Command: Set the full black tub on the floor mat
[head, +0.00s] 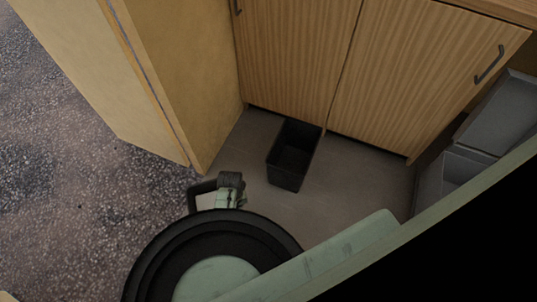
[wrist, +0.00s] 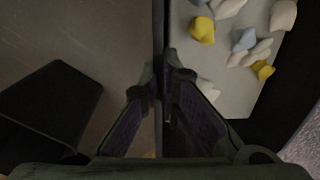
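My gripper (head: 229,190) is low at the centre-left of the head view. The wrist view shows its two fingers (wrist: 163,80) pinched on the upright dark wall of a black tub (wrist: 159,30). Inside that tub, several white, blue and yellow pieces (wrist: 243,40) lie on a pale bottom. In the head view only part of this tub (head: 203,188) shows, left of my gripper; my arm hides the rest. A smooth grey-brown floor surface (head: 345,185) lies to the right; I cannot tell whether it is the mat.
A second black tub (head: 292,155), which looks empty, stands on the grey-brown surface; it shows in the wrist view (wrist: 50,105) at left. Wooden cabinet doors (head: 390,75) stand behind. A tan panel (head: 180,70) is at left, grey bins (head: 490,125) at right.

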